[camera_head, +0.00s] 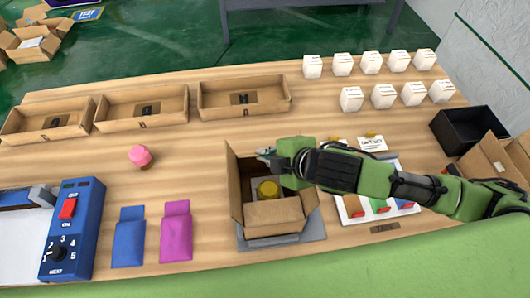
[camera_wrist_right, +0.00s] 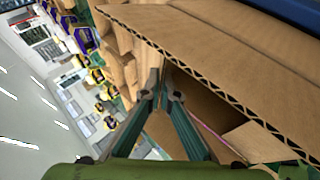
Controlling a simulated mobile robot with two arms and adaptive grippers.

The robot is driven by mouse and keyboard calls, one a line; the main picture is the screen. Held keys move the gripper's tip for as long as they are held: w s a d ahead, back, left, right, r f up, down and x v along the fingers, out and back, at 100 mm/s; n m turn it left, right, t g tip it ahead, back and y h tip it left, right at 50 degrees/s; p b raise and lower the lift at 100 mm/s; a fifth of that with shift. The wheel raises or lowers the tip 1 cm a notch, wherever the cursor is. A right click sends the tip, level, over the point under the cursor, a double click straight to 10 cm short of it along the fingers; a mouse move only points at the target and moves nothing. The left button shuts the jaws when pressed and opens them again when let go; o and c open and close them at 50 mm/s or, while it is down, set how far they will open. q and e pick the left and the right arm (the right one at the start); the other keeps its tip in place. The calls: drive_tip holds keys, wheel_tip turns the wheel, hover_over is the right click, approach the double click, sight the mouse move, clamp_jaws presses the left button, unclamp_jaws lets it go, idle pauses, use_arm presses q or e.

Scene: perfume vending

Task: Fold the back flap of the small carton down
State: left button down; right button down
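The small carton (camera_head: 275,216) stands open on a grey plate (camera_head: 310,232) near the front of the table. A round yellow item (camera_head: 268,190) is inside it. Its left flap (camera_head: 234,178) stands upright. My right gripper (camera_head: 268,155) is over the carton's back edge, pointing left, and its arm comes in from the right. In the right wrist view its two fingers (camera_wrist_right: 164,90) converge with tips close together, with nothing clearly held between them. Brown cardboard (camera_wrist_right: 220,70) is close beside them. The arm and gripper hide much of the back flap. My left gripper is not in view.
Several small white boxes (camera_head: 383,96) stand at the back right. Open brown trays (camera_head: 243,98) line the back left. A pink item (camera_head: 142,156), blue and purple pouches (camera_head: 176,232) and a blue control box (camera_head: 75,230) are left of the carton. A black bin (camera_head: 465,128) is at right.

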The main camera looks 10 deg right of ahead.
drive_tip(key=c, duration=2.3)
unclamp_jaws()
drive_tip(key=shift+c, duration=0.2)
wheel_tip(320, 180, up, 10)
